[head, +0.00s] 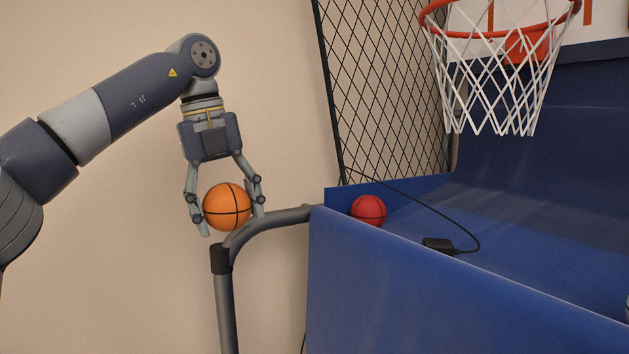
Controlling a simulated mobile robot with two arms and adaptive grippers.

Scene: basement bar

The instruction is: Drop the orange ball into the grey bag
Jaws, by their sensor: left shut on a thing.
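The orange ball (227,207) has black seams, like a small basketball. My left gripper (230,220) points down and is shut on it, with one finger on each side. The ball is held in the air, in front of the plain wall and close to the bend of a grey metal tube in the picture. I see no grey bag in the head view. My right gripper is not in view.
A blue basketball game ramp (400,285) fills the right side. A red ball (369,210) and a black cable with a small box (440,245) lie on it. A hoop with a white net (500,75) hangs above. A grey tube frame (224,300) and black mesh (385,80) stand nearby.

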